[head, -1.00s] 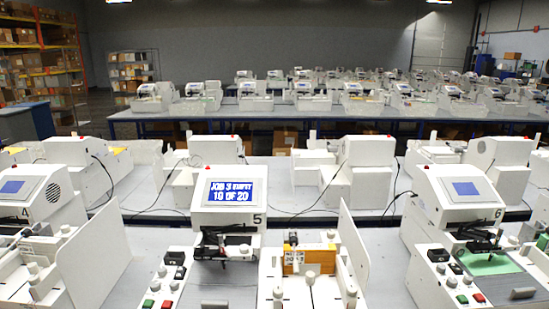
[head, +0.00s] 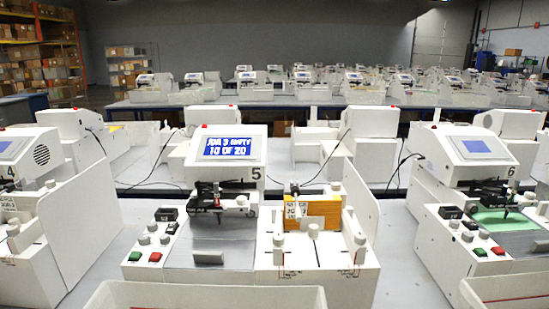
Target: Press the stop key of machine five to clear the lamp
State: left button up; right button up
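Machine five (head: 228,172) stands left of centre, with the number 5 beside its screen. Its blue screen (head: 229,147) shows white text that reads roughly "JOB 3 EMPTY 10 OF 20". A small red lamp (head: 204,126) sits on its top edge; I cannot tell whether it is lit. At the front left of its deck are a green key (head: 135,256) and, right of it, a red key (head: 155,257). No lettering on the keys is readable. A dark pen carriage (head: 218,200) hangs below the screen. Neither of my grippers is in view.
Machine four (head: 45,160) is at left and machine six (head: 470,160) at right, with similar keys. A white bin (head: 205,297) stands in front of machine five, below its keys. Another bin (head: 505,290) is at lower right. An orange card stack (head: 318,211) sits in machine five's right side.

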aim_at(156, 256)
jog(key=j+z, duration=0.15)
jog(key=j, duration=0.55)
jog(key=j+z, duration=0.1)
jog(key=j, duration=0.55)
jog(key=k+j+z, duration=0.15)
jog(key=j, duration=0.55)
jog(key=j+z, duration=0.1)
jog(key=j, duration=0.55)
